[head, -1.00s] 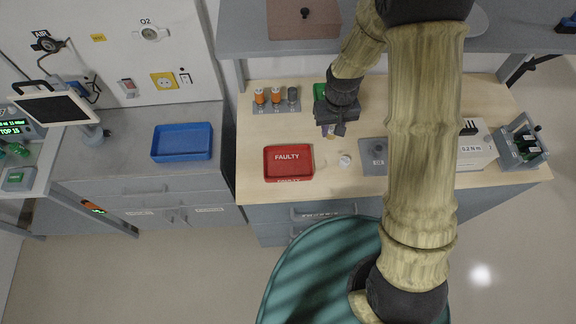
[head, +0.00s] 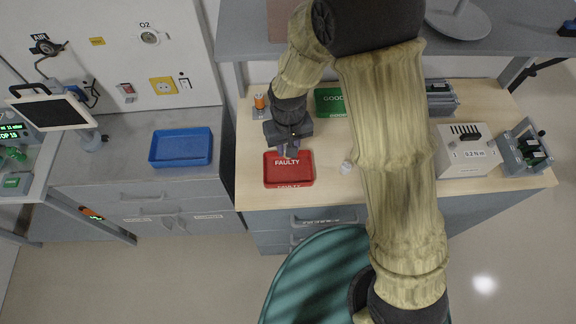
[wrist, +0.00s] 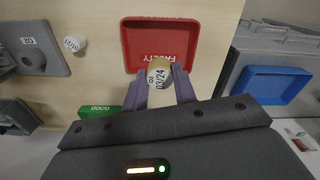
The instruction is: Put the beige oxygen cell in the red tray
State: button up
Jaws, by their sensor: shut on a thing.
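The beige oxygen cell (wrist: 160,78), labelled "O2 03/24", is held between the fingers of my gripper (wrist: 164,88) in the wrist view. In the head view my gripper (head: 289,153) is over the back part of the red tray, and the cell is mostly hidden there. The red tray (head: 290,183), marked "FAULTY", lies on the wooden bench and looks empty. It also shows in the wrist view (wrist: 190,24), just beyond the cell. The cell appears to be above the tray's edge; its exact height is hard to tell.
A green tray (head: 330,102) marked "GOOD" stands behind. A small white round piece (head: 346,167) sits right of the red tray. A blue tray (head: 181,147) lies on the grey counter at left. A grey tester box (head: 465,152) stands at the right.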

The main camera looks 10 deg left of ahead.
jog(key=shift+f+p, duration=0.45)
jog(key=shift+f, duration=1.95)
jog(key=shift+f+p, duration=0.65)
jog(key=shift+f, duration=1.4)
jog(key=shift+f, duration=0.15)
jog(key=shift+f+b, duration=0.35)
jog(key=shift+b, duration=0.05)
jog(key=shift+f, duration=0.2)
jog(key=o, duration=0.9)
